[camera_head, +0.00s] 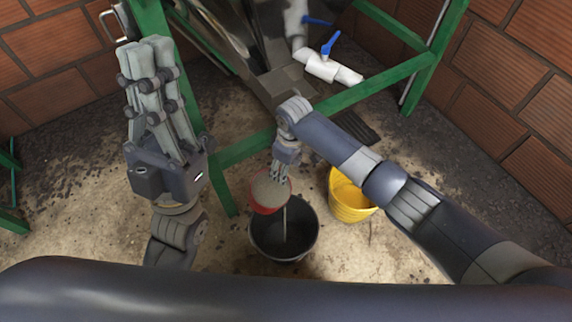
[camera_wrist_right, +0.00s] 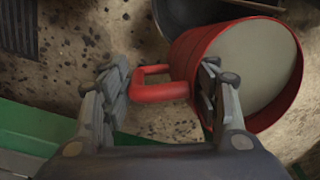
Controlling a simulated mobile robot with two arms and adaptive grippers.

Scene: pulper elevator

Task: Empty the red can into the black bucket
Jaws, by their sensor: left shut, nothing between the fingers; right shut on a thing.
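The red can (camera_head: 282,200) is held by my right gripper (camera_head: 281,172) above the black bucket. In the right wrist view the red can (camera_wrist_right: 192,62) has its red handle (camera_wrist_right: 150,92) between the fingers of my right gripper (camera_wrist_right: 163,78). Its open mouth shows a smooth grey-beige content. The black bucket (camera_head: 308,247) stands on the floor, and a thin pale streak runs down from the can into it. Part of the black bucket (camera_wrist_right: 185,14) shows at the top of the wrist view. My left gripper (camera_head: 146,48) is shut, empty and raised at the left.
A yellow bucket (camera_head: 351,205) stands right of the black bucket. A green metal frame (camera_head: 242,148) with a dark metal chute (camera_head: 276,84) stands behind. A white pipe (camera_head: 322,68) with a blue valve handle is at the back. Brick walls (camera_head: 530,110) close the sides. Bare floor lies at the front right.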

